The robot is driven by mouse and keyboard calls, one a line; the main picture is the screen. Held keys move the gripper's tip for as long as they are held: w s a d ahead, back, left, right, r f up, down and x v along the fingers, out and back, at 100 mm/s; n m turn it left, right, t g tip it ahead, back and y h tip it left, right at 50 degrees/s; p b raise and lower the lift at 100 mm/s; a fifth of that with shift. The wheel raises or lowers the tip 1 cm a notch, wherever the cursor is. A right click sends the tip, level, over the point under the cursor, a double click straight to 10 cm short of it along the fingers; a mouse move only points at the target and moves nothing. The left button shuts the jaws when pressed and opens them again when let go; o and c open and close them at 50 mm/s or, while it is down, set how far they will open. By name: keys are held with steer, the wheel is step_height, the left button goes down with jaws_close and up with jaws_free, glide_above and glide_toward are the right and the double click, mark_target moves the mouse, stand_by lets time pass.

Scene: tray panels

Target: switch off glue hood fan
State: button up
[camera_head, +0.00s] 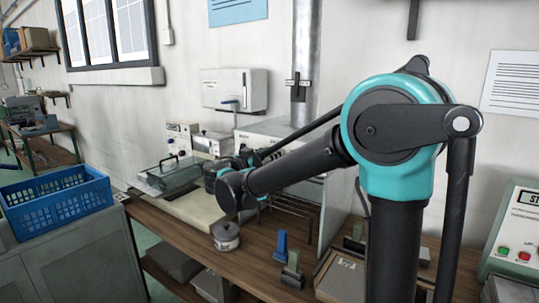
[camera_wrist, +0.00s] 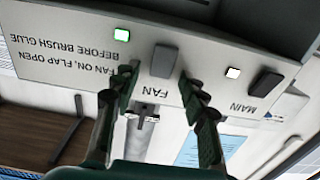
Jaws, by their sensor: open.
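The wrist view shows the glue hood's white panel (camera_wrist: 60,40) upside down. A grey fan switch (camera_wrist: 165,60) sits above the inverted FAN label. A lit green lamp (camera_wrist: 122,34) is on its left. My gripper (camera_wrist: 159,74) is open, with one fingertip on each side of the fan switch; I cannot tell whether either touches it. The main switch (camera_wrist: 265,83) is farther right, with a whitish lit lamp (camera_wrist: 232,72) between the two switches. In the head view the hood (camera_head: 268,130) stands against the wall, and my arm hides its panel and my gripper's fingers.
The wooden bench (camera_head: 185,232) holds a round tin (camera_head: 227,236), a blue-topped holder (camera_head: 282,246) and a wire rack (camera_head: 294,207). A blue crate (camera_head: 55,205) stands at left. A control box with buttons (camera_head: 515,235) is at far right.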

jaws_close()
steer(key=shift+s+a+f+t+h, duration=0.1)
steer(key=shift+f+t+h, duration=0.2)
steer(key=shift+t+h, duration=0.55)
steer(key=shift+s+a+f+t+h, duration=0.1)
steer(key=shift+f+t+h, duration=0.3)
steer(key=shift+t, duration=0.85)
steer(key=shift+r, duration=0.1)
jaws_free()
steer(key=v, duration=1.2)
